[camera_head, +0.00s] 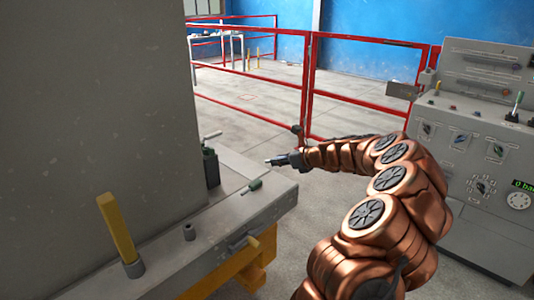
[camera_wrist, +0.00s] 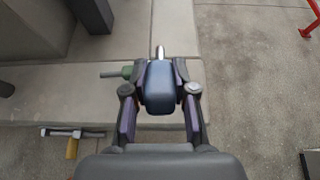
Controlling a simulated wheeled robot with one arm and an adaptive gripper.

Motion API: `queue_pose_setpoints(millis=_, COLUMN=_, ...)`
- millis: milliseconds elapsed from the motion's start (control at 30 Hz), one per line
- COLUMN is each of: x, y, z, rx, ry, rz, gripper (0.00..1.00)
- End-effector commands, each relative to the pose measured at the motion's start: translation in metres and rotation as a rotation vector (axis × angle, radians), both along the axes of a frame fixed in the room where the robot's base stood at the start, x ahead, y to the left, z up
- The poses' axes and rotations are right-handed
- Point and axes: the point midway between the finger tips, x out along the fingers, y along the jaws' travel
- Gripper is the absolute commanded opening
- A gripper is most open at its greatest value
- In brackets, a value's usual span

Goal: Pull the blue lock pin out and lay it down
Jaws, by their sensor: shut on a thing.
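My gripper (camera_head: 287,160) is shut on the blue lock pin. In the wrist view, the pin's dark blue handle (camera_wrist: 160,92) sits between the two fingers of my gripper (camera_wrist: 160,72), and its bare silver shank points away from me. In the head view, the silver tip (camera_head: 269,161) points left, free of any hole, beside the end of the grey ledge (camera_head: 222,216). The pin's handle is mostly hidden by the fingers there.
A green-handled pin (camera_head: 255,185) lies on the ledge close to my gripper. A dark bracket (camera_head: 211,167) stands behind it. A small grey socket (camera_head: 189,232) and a yellow post (camera_head: 122,230) are nearer. A control console (camera_head: 480,150) stands right.

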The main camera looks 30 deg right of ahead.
Motion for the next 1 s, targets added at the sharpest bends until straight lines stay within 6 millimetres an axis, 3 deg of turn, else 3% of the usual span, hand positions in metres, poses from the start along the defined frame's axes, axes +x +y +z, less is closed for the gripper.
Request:
queue_pose_setpoints(millis=367, x=0.004, y=0.004, z=-0.009, rx=0.002, ry=-0.019, rz=-0.010, gripper=0.00)
queue_pose_setpoints(millis=1000, x=0.003, y=0.003, z=-0.069, rx=0.001, ry=-0.019, rz=-0.011, gripper=0.00)
